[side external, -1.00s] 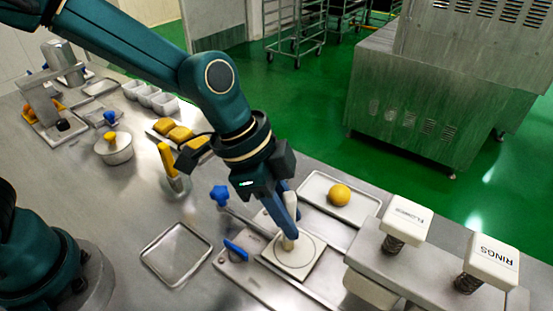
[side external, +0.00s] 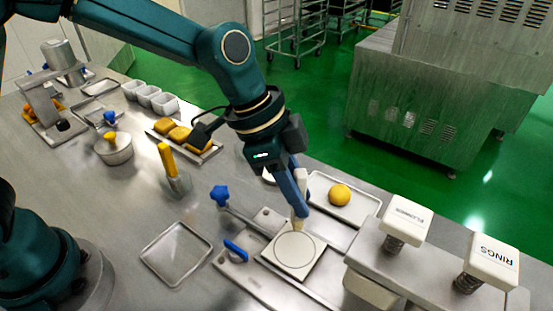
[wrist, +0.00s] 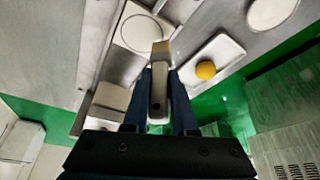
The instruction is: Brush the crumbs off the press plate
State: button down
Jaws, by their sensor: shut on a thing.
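The press plate (side external: 290,255) is a pale square with a circle marked on it, lying on the metal slide of the machine. It also shows at the top of the wrist view (wrist: 128,38). My gripper (side external: 297,207) is shut on a brush (wrist: 159,90) with a pale handle and tan bristles. The bristles (side external: 299,224) point down at the far edge of the plate. I cannot tell whether they touch it. No crumbs can be made out on the plate at this size.
A tray with an orange ball (side external: 340,194) stands right behind the plate. Spring-mounted stamps labelled FLOWER (side external: 404,217) and RINGS (side external: 487,262) stand to the right. An empty tray (side external: 176,254) sits further left.

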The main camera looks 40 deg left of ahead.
aim_at(305, 173)
jog(key=shift+r, duration=3.05)
jog(key=shift+s, duration=0.1)
